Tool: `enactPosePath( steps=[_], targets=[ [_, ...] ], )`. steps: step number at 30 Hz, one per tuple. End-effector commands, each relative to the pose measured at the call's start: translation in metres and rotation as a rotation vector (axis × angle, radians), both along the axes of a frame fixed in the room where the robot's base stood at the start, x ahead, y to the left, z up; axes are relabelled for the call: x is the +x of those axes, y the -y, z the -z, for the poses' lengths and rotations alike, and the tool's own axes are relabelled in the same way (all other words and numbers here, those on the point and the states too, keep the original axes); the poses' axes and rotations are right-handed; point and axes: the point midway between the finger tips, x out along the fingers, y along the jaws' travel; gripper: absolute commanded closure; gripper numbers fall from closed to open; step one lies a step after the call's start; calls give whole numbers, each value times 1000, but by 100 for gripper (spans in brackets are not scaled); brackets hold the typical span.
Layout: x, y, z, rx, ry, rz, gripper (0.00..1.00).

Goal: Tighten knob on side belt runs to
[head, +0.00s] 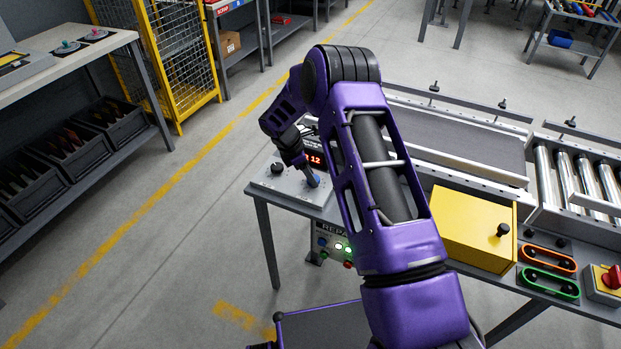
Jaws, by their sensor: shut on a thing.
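A dark conveyor belt (455,135) lies on the bench between pale side rails, partly hidden by my arm. Small black knobs stand on the far side rail, one (434,88) near the middle and another (501,105) further right. My gripper (311,174) is left of the belt, low over a grey control panel (268,184). It is shut on a small blue control (314,182) at the panel's right part; the grip is small and partly hidden. A dark knob (277,168) stands left of it. A red-lit display (315,160) shows behind, reading 12 where visible.
A yellow box (470,228) with a black knob stands right of my arm. Orange (547,257) and green (548,284) handles and a red switch (609,278) lie further right. Rollers (570,175) adjoin the belt. Open floor (170,240) lies left of the bench.

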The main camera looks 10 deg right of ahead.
Motion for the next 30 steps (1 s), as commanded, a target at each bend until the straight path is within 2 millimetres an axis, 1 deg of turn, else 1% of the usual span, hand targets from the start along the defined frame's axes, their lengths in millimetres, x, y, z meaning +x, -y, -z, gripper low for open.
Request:
enactPosePath(
  steps=[1, 9, 18, 24, 30],
  targets=[
    [1, -1, 3, 0, 2, 45, 100],
    [4, -1, 3, 1, 2, 298, 100],
    [6, 0, 2, 1, 1, 536, 100],
    [7, 1, 1, 2, 1, 641, 100],
    [7, 1, 0, 2, 1, 698, 100]
  ],
)
